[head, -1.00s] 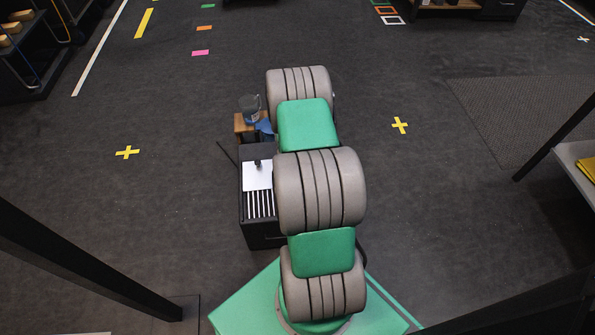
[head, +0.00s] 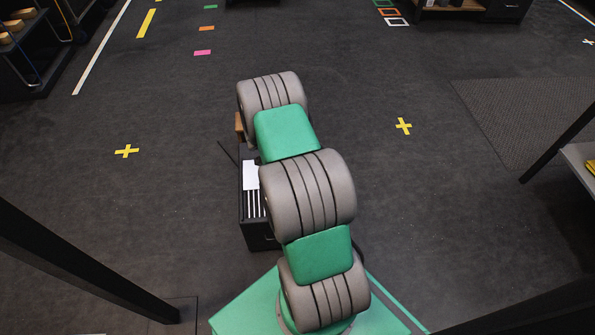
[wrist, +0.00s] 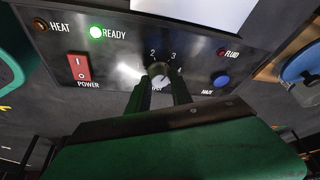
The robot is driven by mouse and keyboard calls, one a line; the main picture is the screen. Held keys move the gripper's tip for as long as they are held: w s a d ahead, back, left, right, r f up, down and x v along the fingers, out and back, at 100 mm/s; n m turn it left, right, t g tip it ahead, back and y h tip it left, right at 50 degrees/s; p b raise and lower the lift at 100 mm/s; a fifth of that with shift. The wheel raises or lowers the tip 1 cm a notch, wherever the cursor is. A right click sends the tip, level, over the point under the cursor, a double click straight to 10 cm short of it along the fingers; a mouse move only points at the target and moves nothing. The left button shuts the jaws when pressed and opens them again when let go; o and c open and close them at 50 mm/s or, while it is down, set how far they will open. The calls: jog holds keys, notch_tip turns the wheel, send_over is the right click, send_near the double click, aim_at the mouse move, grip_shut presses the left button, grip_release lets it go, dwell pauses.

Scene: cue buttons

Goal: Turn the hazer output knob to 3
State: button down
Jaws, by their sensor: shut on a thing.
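The hazer (head: 262,236) is a dark box on the floor left of my arm in the head view, with my arm over part of it. In the wrist view its black control panel (wrist: 125,50) fills the upper part. The hazer output knob (wrist: 159,70) is a small round knob with 2, 3 and 4 printed around its top. My gripper (wrist: 160,88) has its two dark fingers on either side of the knob and is shut on it. The knob's exact pointer direction is too small to tell. In the head view my gripper is hidden behind my arm.
A wooden stand (head: 239,124) is partly hidden behind my arm. Floor on both sides is clear.

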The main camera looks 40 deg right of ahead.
jog(key=shift+f+m, duration=0.1)
jog(key=shift+m, duration=0.4)
jog(key=c, duration=1.1)
grip_release()
jog(key=shift+c, duration=0.2)
jog(key=p+v, duration=0.2)
jog(key=v, duration=0.5)
jog(key=shift+w+r, duration=0.2)
jog(key=shift+r, duration=0.25)
